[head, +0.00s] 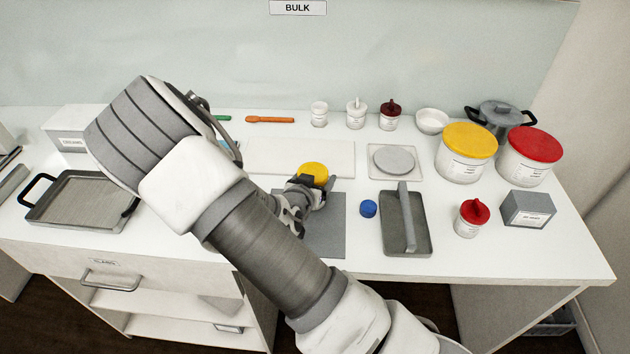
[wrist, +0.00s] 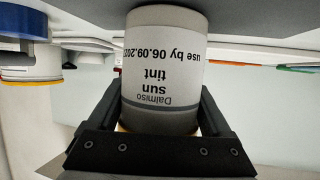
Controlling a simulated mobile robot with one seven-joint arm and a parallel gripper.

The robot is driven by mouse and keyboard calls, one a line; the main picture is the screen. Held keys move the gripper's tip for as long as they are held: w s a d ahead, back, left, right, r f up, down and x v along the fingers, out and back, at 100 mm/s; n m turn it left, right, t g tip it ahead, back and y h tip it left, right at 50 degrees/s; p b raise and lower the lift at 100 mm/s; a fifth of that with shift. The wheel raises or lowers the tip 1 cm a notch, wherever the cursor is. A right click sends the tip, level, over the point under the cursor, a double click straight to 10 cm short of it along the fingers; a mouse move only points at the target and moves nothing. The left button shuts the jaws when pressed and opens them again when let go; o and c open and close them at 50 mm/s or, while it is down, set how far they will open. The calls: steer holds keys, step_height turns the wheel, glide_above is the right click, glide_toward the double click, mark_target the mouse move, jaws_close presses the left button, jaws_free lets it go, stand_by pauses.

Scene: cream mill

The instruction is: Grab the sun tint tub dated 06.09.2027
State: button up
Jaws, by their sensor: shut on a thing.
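The sun tint tub is a small white tub with a yellow lid (head: 313,171), over the far edge of the grey mat (head: 325,235) in the head view. My gripper (wrist: 158,115) is shut on the tub, one finger on each side. In the head view my gripper (head: 304,192) partly hides its body. I cannot tell whether its base touches the mat.
Close right are a blue disc-like piece (head: 368,208) and a grey tray (head: 418,240) with an upright handle. A red-lidded tub (head: 468,220), grey box (head: 528,210), yellow-lidded bucket (head: 465,165) and red-lidded bucket (head: 525,168) stand farther right. A white board (head: 270,155) lies behind.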

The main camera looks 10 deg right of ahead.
mark_target(317, 166)
steer(key=shift+r, duration=0.5)
step_height(317, 166, up, 4)
steer(key=shift+s+d+f, duration=0.1)
steer(key=shift+d+f, duration=0.05)
steer(key=shift+f, duration=0.1)
steer(key=s+d+r+p, duration=0.3)
steer(key=s+d+r, duration=0.3)
steer(key=d, duration=0.3)
steer(key=shift+s+r, duration=0.15)
steer(key=shift+s, duration=0.05)
